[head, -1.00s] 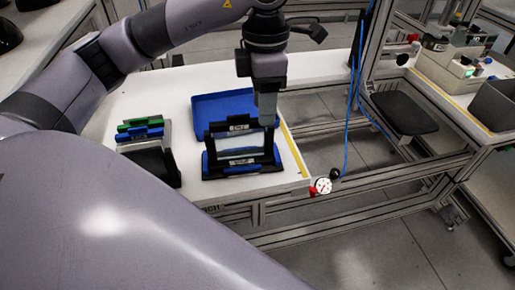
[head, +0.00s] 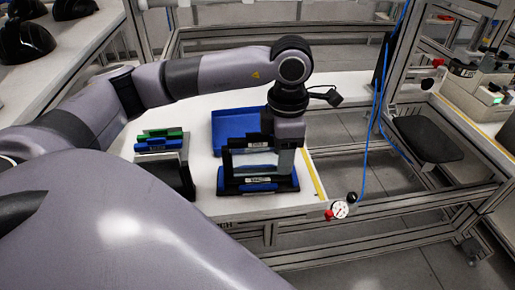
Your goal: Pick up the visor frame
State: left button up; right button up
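A black visor frame (head: 257,143) with a clear pane stands upright in a dark holder with blue parts (head: 258,185) near the table's right end. My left gripper (head: 286,158) points down at the frame's right upper side, close to it. The gripper's fingertips are largely hidden by the frame and holder, so I cannot tell whether they touch it or are open or shut. My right gripper is not in view.
A blue tray (head: 234,115) lies behind the holder. A rack (head: 176,173) with green and blue-edged pieces stands to the left. The white table (head: 208,205) ends just right of the holder, at a yellow strip. A gauge (head: 340,209) hangs at its front right.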

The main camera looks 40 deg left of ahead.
pick_arm(q)
grip_shut()
jog(key=shift+r, duration=0.1)
jog(key=shift+w+r, duration=0.1)
jog(key=shift+r, duration=0.4)
notch_tip(320, 180, up, 18)
jog(key=p, duration=0.3)
jog(key=d+f+m+p, duration=0.4)
jog(key=f+m, duration=1.1)
jog(key=m, duration=1.2)
jog(key=shift+s+f, duration=0.25)
jog(key=shift+f, duration=0.05)
